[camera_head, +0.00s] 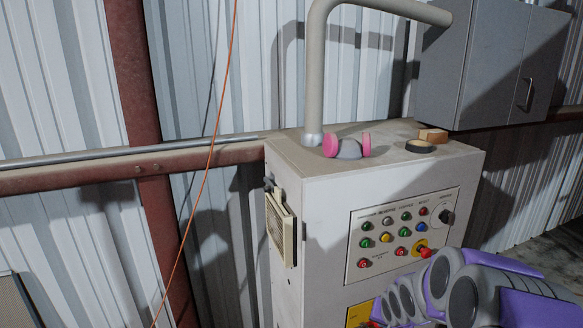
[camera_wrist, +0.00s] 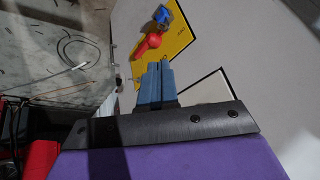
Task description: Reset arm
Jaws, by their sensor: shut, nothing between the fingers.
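My gripper (camera_wrist: 160,67) shows in the wrist view with its two blue-grey fingers together and nothing between them. Beyond the fingertips is a yellow plate (camera_wrist: 176,55) on a pale cabinet face, with a red knob or handle (camera_wrist: 147,46) and a blue part (camera_wrist: 163,15) at its upper end. The fingertips look close to the plate in the picture; I cannot tell whether they touch it. In the head view my purple and grey arm (camera_head: 465,290) reaches in from the lower right, in front of the cabinet. The fingers cannot be made out there.
The pale control cabinet (camera_head: 320,215) carries a button panel (camera_head: 375,228) with a red knob on yellow (camera_head: 422,249) beside my arm. A pink-filtered respirator (camera_head: 347,147), a dark roll (camera_head: 420,146) and a wooden block (camera_head: 433,135) lie on top. An orange cable (camera_head: 205,180) hangs left.

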